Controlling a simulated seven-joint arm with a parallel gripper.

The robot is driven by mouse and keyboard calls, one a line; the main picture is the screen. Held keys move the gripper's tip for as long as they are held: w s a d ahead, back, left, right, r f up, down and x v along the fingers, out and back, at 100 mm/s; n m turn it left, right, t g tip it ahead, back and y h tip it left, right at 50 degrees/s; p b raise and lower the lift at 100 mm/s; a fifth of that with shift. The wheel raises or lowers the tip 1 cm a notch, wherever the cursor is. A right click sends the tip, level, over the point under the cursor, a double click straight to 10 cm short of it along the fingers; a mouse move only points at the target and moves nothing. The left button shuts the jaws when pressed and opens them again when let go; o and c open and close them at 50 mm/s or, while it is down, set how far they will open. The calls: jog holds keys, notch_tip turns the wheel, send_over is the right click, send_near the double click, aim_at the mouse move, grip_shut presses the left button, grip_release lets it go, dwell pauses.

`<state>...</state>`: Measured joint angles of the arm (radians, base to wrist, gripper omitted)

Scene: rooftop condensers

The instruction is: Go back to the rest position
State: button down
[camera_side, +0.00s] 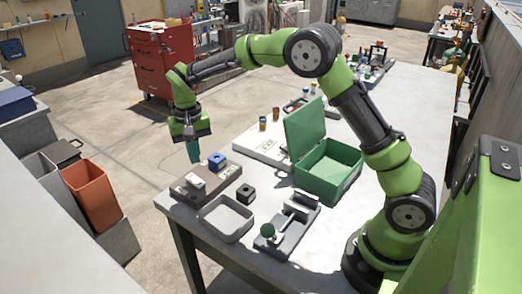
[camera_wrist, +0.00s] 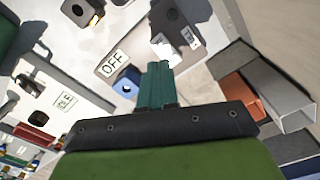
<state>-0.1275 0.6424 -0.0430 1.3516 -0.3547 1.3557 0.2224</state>
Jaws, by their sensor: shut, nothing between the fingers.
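My gripper (camera_side: 194,156) hangs in the air above the far left edge of the table, with its teal fingers pointing down. In the wrist view its fingers (camera_wrist: 157,84) are together, and I see nothing held between them. Below it is a taupe board (camera_side: 205,186) with a blue block (camera_side: 217,161) and a whitish piece (camera_side: 193,180) on it. The board has an "OFF" label (camera_wrist: 113,63) in the wrist view, where the blue block (camera_wrist: 126,84) shows beside my fingers. No marker of a rest position is visible.
A black block (camera_side: 245,193), a grey tray (camera_side: 240,235) and a lever fixture with a green knob (camera_side: 268,230) stand near the board. An open green box (camera_side: 335,185) stands nearer my arm. The air around my gripper looks clear. Orange and grey bins (camera_side: 92,193) stand left of the table.

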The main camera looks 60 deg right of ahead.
jog(key=s+d+r+n+t+y, duration=0.1)
jog(key=s+r+t, duration=0.2)
jog(key=s, duration=1)
jog(key=s+r+n+t+y, duration=0.1)
jog(key=s+r+t, duration=0.3)
jog(key=s+r, duration=0.6)
jog(key=s, duration=0.3)
jog(key=shift+s+d, duration=0.2)
jog(key=shift+d, duration=0.15)
